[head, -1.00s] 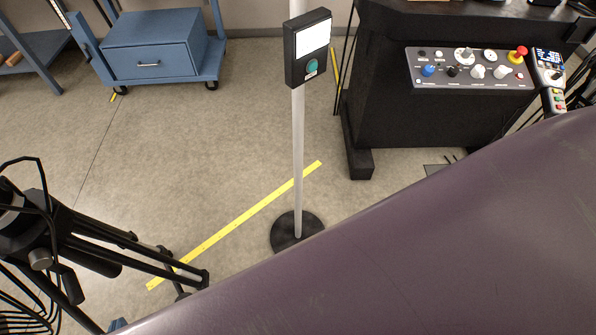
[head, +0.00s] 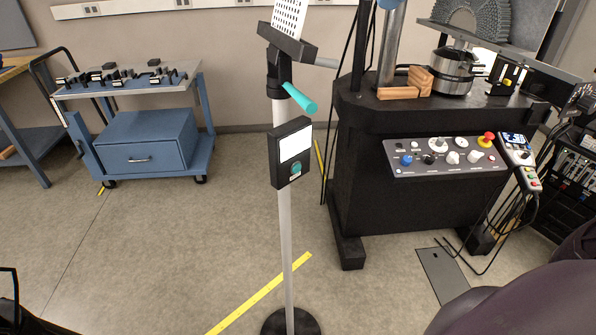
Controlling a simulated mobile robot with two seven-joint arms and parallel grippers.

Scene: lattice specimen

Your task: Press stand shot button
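A black box (head: 276,161) is mounted on a pale upright pole in the middle of the head view. It carries a white panel (head: 295,143) and, below that, a round green button (head: 295,168) with a small label under it. The box is turned slightly to the right. Higher on the same stand are a teal handle (head: 300,98) and a perforated white plate (head: 289,14).
The pole stands on a round black base (head: 291,322) beside yellow floor tape (head: 262,290). A black machine with a control panel (head: 447,157) stands to the right. A blue cart (head: 143,141) stands at the back left. A dark purple surface (head: 540,300) fills the lower right. Floor left of the pole is clear.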

